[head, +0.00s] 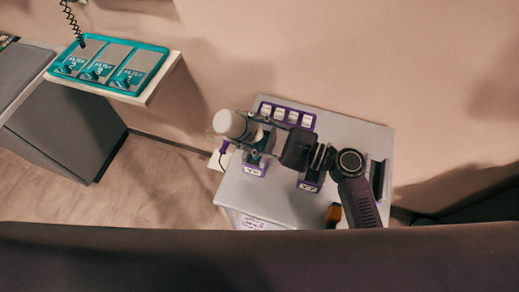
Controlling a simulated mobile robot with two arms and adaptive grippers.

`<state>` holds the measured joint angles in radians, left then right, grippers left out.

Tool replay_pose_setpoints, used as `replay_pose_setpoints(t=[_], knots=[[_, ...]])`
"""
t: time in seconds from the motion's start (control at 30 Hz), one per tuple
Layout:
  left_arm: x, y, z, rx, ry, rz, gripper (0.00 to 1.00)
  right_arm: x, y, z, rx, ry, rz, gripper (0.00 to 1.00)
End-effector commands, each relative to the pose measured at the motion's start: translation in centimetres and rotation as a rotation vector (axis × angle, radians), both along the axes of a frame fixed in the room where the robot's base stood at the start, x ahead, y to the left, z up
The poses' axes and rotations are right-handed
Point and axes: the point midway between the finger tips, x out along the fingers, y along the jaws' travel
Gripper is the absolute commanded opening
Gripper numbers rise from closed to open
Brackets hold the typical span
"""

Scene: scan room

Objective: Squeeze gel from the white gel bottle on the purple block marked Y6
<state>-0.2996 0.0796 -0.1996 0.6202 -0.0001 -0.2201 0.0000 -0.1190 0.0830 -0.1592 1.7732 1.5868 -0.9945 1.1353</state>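The white gel bottle (229,124) is held by my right gripper (236,128) above the left part of the grey table. The gripper reaches in from the right, shut around the bottle. The bottle looks tilted, with a broad white end toward the camera; its nozzle is hidden. A purple block (254,170) with a white label stands just below and right of the bottle. A second purple block (309,186) with a label stands further right, partly under my arm. The labels are too small to read surely, so I cannot tell which is Y6. My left gripper is not in view.
The grey table (348,131) also bears a purple rack (263,103) with several white squares at its back edge, a dark holder (378,180) at right and an orange-black item (333,214) at front. A shelf with a teal filter panel (161,53) is at upper left.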

Motion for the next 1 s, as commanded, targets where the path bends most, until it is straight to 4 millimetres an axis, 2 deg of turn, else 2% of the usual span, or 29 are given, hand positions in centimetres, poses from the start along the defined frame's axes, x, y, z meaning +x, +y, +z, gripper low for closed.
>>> replay_pose_setpoints(t=[0.03,0.07,0.13,0.57,0.9,1.0], knots=[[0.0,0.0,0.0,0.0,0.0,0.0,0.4,0.0,0.0,0.1,0.002,-0.002,0.0,0.17],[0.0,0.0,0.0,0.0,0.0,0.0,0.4,0.0,0.0,0.1,0.002,-0.002,0.0,0.37],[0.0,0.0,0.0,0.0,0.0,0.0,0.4,0.0,0.0,0.1,0.002,-0.002,0.0,0.31],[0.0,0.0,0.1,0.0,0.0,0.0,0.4,0.0,0.0,0.2,0.002,-0.002,0.0,0.31],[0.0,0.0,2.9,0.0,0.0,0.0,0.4,0.0,0.0,3.0,0.0,-0.001,0.001,0.31],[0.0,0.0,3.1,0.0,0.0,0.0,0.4,0.0,0.0,3.3,0.0,-0.001,0.0,0.31]])
